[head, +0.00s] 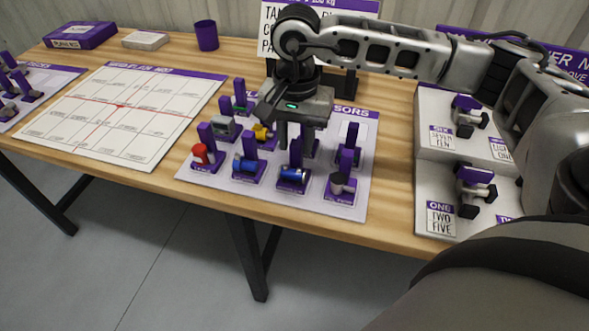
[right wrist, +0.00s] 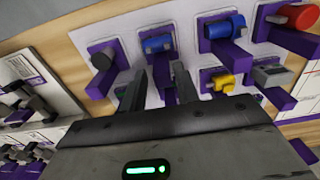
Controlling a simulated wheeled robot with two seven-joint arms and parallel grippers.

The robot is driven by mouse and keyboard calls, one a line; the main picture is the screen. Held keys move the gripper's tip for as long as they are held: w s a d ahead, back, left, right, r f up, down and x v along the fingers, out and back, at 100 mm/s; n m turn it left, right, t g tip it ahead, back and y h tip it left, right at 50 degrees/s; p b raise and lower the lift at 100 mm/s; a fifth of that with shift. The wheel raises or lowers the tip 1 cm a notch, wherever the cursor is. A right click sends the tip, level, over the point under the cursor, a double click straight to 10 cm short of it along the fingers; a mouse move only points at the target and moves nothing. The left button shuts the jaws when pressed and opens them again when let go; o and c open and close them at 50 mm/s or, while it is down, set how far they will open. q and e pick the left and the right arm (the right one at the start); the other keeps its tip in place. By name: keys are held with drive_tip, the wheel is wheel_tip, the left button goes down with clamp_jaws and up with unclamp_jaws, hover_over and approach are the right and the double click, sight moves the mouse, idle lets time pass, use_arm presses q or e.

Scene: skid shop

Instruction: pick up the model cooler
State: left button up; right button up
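The board of small models stands on the table, each model on a purple base with an upright purple post. The labels are too small to read, so I cannot tell which is the model cooler. My right gripper (head: 297,142) points down over the board, open. In the right wrist view its fingers (right wrist: 160,88) stand apart, with the purple post of a blue cylinder model (right wrist: 157,45) between them. That blue model also shows in the head view (head: 292,174), just below the fingers. I cannot tell whether the fingers touch the post. My left gripper is out of view.
Nearby models are another blue one (head: 245,166), a red one (head: 201,154), a yellow one (head: 262,133), a grey one (head: 224,127) and a dark cylinder (head: 342,184). A gridded sheet (head: 122,113) lies left; a grey stepped stand (head: 433,160) is right. A purple cup (head: 206,36) stands behind.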

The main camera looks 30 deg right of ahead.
sight(295, 145)
wheel_tip(295, 145, down, 3)
drive_tip(key=shift+f, duration=0.15)
drive_tip(key=shift+w, duration=0.1)
clamp_jaws()
